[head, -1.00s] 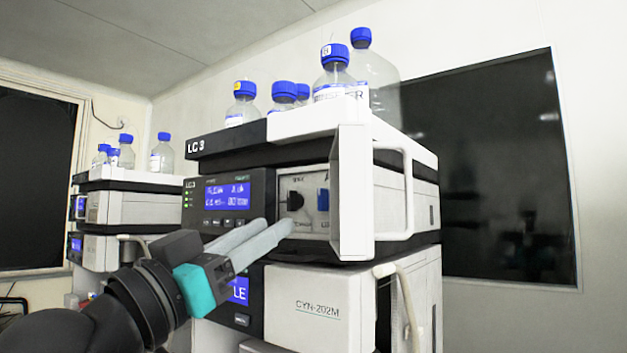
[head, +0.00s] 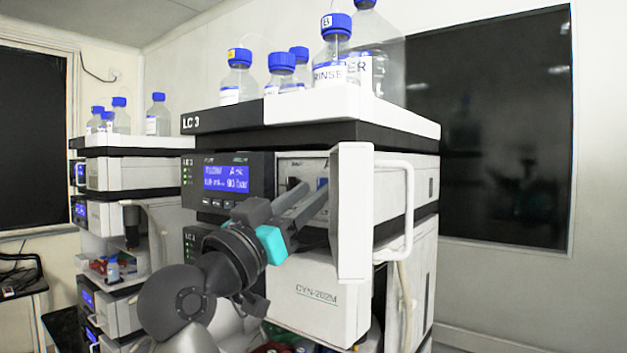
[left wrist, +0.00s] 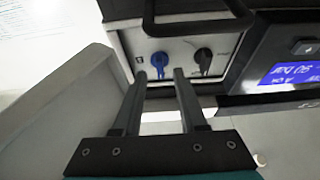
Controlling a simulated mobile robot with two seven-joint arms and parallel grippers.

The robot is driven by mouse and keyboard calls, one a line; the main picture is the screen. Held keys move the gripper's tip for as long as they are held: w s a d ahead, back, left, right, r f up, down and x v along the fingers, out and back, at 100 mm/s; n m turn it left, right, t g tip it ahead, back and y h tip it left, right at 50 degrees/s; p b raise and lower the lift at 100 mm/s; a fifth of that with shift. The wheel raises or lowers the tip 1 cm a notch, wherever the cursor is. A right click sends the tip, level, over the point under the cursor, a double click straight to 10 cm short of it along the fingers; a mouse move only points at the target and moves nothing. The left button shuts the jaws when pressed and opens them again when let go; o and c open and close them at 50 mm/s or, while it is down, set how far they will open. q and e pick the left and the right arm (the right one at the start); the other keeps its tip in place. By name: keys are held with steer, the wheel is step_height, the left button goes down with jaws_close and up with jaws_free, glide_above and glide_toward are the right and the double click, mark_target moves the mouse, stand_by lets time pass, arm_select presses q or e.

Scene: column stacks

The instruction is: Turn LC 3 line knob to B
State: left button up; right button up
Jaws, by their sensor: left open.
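The LC 3 unit's upper module has a recessed panel (left wrist: 180,42) with two knobs. A blue knob (left wrist: 160,62) and a black knob (left wrist: 203,60) show in the left wrist view, where the panel appears upside down. In the head view the black knob (head: 293,184) is left of the blue knob (head: 322,183), which is partly hidden by my fingers. My left gripper (head: 318,190) is open, its fingers reaching toward the panel. In the left wrist view its fingertips (left wrist: 157,80) lie either side of the blue knob's line, seemingly short of it. Knob markings are unreadable. My right gripper is out of view.
An open white door (head: 354,215) stands close to the right of my left gripper. A blue-lit display (head: 227,178) is left of the panel. Blue-capped bottles (head: 333,65) stand on top of the unit. A second stack (head: 120,175) stands at the left.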

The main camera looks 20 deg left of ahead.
arm_select(q)
steer(key=shift+w+d+r, duration=0.2)
steer(key=shift+w+r, duration=0.1)
steer(key=shift+w, duration=0.35)
jaws_close()
